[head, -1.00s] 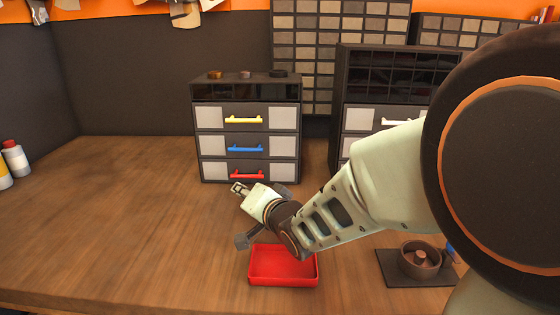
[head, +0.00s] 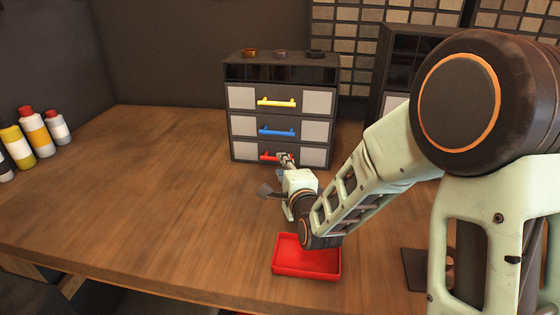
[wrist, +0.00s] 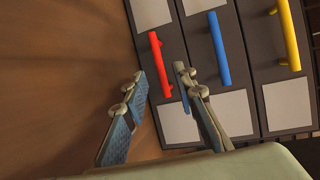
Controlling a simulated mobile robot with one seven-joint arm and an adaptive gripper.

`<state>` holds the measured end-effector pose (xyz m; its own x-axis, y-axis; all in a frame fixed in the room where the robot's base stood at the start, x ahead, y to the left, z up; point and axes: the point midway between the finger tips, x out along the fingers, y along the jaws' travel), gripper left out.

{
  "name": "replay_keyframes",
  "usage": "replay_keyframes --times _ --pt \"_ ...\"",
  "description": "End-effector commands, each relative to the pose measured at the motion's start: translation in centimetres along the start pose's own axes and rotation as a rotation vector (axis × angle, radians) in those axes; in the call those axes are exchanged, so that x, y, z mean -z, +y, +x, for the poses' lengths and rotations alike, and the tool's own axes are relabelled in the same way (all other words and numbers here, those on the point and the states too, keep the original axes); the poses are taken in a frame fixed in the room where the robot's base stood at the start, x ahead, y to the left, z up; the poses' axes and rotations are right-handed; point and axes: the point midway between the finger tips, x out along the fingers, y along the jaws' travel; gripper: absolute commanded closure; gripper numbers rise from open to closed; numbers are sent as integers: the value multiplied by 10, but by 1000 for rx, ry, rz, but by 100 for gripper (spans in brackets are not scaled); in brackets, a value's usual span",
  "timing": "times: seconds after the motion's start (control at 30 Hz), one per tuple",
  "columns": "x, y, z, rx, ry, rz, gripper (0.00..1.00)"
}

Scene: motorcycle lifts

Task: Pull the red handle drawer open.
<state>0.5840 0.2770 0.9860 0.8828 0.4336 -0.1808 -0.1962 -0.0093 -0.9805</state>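The small drawer cabinet (head: 233,125) stands on the bench with its yellow, blue and red handle drawers all shut. The red handle (head: 267,156) is on the lowest drawer, and my gripper (head: 284,158) covers its right part in the head view. In the wrist view the red handle (wrist: 160,62) lies ahead, with its lower end showing between my gripper's (wrist: 158,76) two spread fingers. My gripper is open and empty. I cannot tell whether a finger touches the handle. The blue handle (wrist: 219,48) is just right of the right finger.
A red tray (head: 306,271) sits on the bench below my wrist. The yellow handle (head: 276,103) is on the top drawer. A second dark cabinet (head: 393,60) stands to the right. Several bottles (head: 38,132) are at the far left. The bench left of the cabinet is clear.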

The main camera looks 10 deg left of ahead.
Motion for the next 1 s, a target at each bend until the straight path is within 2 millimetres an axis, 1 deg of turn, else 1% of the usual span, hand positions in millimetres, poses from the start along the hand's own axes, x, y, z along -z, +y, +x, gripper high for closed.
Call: replay_keyframes --times 0.03,0.1,0.23,0.4,0.63,0.67,0.8,0.9,1.0 --pt "0 0 9 0 0 0 74" --pt "0 0 18 1 0 -1 74" --pt "-1 0 31 0 -1 -2 74" --pt "0 0 38 0 -1 -2 74" --pt "0 0 39 0 -1 -2 74" --pt "0 0 39 0 0 -2 75" --pt "0 0 39 0 0 -2 91" --pt "0 0 39 0 0 -2 100" --pt "0 0 39 0 0 -2 100"
